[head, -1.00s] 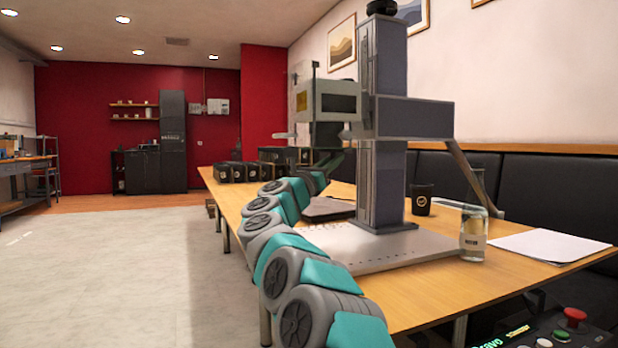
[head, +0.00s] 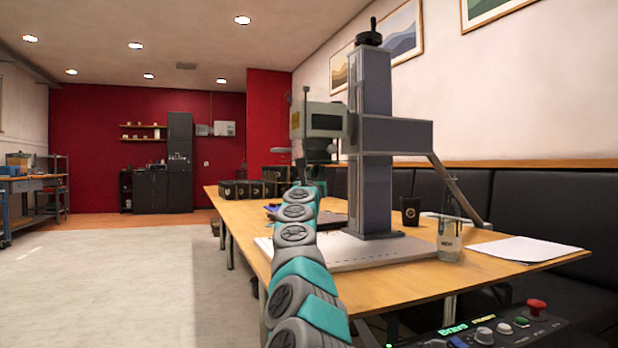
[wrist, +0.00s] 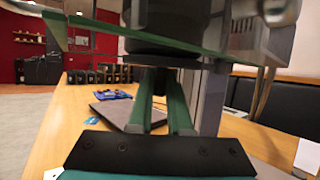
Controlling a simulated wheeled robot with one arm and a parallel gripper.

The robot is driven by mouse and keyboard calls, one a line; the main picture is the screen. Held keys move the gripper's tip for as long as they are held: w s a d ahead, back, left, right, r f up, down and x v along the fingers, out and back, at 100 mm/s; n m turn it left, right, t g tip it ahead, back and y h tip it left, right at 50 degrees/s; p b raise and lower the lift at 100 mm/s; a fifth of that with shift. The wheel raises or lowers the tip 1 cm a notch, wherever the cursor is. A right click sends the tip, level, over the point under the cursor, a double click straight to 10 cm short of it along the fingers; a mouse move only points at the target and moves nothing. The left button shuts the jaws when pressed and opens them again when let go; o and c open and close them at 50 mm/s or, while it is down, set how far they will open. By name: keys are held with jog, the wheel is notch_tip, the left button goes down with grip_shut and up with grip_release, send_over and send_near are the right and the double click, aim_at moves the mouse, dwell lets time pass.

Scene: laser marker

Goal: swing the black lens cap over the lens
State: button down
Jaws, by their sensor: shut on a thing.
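The laser marker's grey head (head: 327,120) is mounted on a tall column (head: 370,140) above a pale base plate (head: 400,250). In the wrist view, the black round lens housing (wrist: 165,40) is at top centre, partly behind a tinted clear shield (wrist: 95,38). My gripper (wrist: 158,80) reaches up just below it, its two teal fingers close together at the tips. They are shut on a small dark part, which appears to be the black lens cap (wrist: 160,62). Its outline merges with the dark housing, so how far it covers the lens cannot be told. My arm hides the fingertips in the head view.
A black cup (head: 411,211), a glass bottle (head: 449,238) and white paper (head: 525,249) are on the table right of the column. Several black boxes (head: 245,189) stand at the far end. A control panel (head: 480,328) is at the lower right. Open floor lies left.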

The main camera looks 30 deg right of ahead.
jog(key=shift+y, duration=0.4)
jog(key=c, duration=0.8)
grip_release()
jog(key=shift+c, duration=0.2)
jog(key=shift+h, duration=0.3)
jog(key=shift+a+t, duration=0.1)
jog(key=shift+t, duration=0.2)
